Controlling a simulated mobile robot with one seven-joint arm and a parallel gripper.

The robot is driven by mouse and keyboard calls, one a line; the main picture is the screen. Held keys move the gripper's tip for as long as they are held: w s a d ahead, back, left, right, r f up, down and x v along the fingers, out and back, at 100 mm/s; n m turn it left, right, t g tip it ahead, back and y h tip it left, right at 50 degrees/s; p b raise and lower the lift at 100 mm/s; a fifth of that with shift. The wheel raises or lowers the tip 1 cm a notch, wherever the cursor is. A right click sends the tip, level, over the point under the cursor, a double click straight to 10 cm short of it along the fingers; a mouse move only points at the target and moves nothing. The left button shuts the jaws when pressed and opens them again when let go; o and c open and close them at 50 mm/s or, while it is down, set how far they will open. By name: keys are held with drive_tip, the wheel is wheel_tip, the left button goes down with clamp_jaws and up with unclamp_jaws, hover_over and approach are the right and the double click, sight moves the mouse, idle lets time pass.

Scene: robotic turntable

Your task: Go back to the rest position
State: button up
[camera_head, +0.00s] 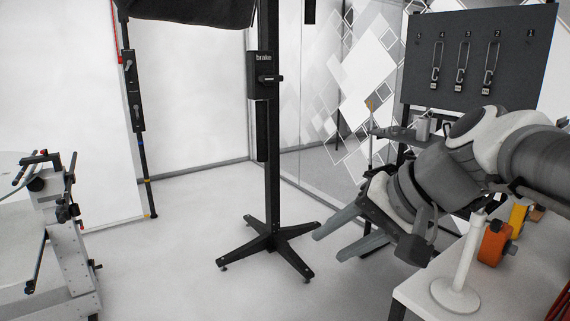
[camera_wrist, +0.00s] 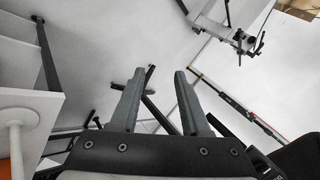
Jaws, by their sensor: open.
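My gripper (camera_head: 350,236) is at the right of the head view, at the end of my grey and white arm. Its two grey fingers point down and left, spread apart with nothing between them. They hang over open floor, left of the white table's corner. In the wrist view my gripper (camera_wrist: 157,95) shows both fingers apart and empty, with the floor and dark stand legs beyond.
A black stand marked "brake" (camera_head: 264,140) rises from a cross-shaped foot (camera_head: 268,244) left of my gripper. A white table (camera_head: 420,290) with a white post (camera_head: 458,290) and an orange part (camera_head: 494,243) lies below my arm. A dark tool board (camera_head: 470,70) stands behind. Floor at centre left is clear.

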drive_tip(key=s+d+f+n+h, duration=0.4)
drive_tip(key=s+d+f+h, duration=0.3)
drive_tip(key=s+f, duration=0.3)
wheel_tip(320, 180, up, 13)
drive_tip(key=p, duration=1.3)
drive_tip(key=shift+a, duration=0.2)
